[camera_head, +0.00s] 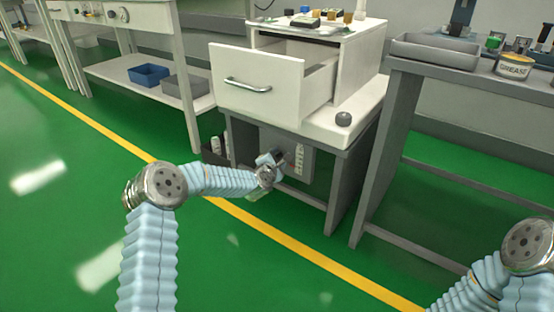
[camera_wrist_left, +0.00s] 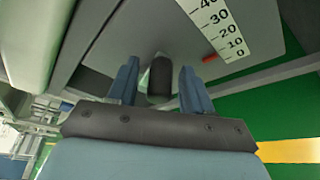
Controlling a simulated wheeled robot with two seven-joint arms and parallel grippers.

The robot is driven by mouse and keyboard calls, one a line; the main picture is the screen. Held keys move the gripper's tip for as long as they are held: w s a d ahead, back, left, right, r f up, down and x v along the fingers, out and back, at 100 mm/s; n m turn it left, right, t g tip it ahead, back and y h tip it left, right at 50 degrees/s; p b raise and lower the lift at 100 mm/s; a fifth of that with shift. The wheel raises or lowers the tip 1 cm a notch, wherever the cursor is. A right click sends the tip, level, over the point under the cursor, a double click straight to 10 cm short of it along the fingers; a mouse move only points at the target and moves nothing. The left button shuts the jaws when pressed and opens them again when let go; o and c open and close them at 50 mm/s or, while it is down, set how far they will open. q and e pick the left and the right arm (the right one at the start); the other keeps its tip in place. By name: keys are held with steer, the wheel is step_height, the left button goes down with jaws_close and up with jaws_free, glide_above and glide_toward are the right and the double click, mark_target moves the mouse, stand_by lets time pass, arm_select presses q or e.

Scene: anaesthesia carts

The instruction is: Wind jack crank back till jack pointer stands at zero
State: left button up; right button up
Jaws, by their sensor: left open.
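The jack panel (camera_head: 308,168) is a grey plate under the cart top, with a white scale strip (camera_head: 299,160). In the left wrist view the strip (camera_wrist_left: 222,28) reads from 0 up past 30. The red jack pointer (camera_wrist_left: 209,58) stands beside its low end, near 10; its exact reading is unclear. The dark crank handle (camera_wrist_left: 160,76) shows between the fingers of my left gripper (camera_wrist_left: 158,86), which is open, with gaps on both sides. In the head view my left gripper (camera_head: 272,162) is in front of the panel. My right gripper is out of view.
Above the panel, a white drawer (camera_head: 262,88) stands open, overhanging the working area. A dark round knob (camera_head: 343,119) sits on the cart top. A grey table (camera_head: 400,66) with a tray and grease tin stands at right. Green floor in front is clear.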

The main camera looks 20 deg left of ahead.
arm_select(q)
steer(key=shift+c, duration=0.4)
jaws_close()
steer(key=shift+d+f+m, duration=0.2)
steer(key=shift+f+m, duration=0.05)
steer(key=shift+m, duration=0.15)
steer(key=shift+d+f+m+t, duration=0.1)
steer(key=shift+f+m+t, duration=0.1)
steer(key=shift+m+t, duration=0.1)
steer(key=w+a+f+m+t+h, duration=0.1)
steer(key=a+f+m+t+h, duration=0.1)
steer(key=m, duration=1.1)
steer(key=w+a+f+m+t+h, duration=0.1)
steer(key=a+f+m+t+h, duration=0.2)
steer(key=m, duration=1.1)
steer(key=shift+a+f+h, duration=0.6)
steer(key=shift+a+h, duration=0.2)
steer(key=shift+h, duration=0.4)
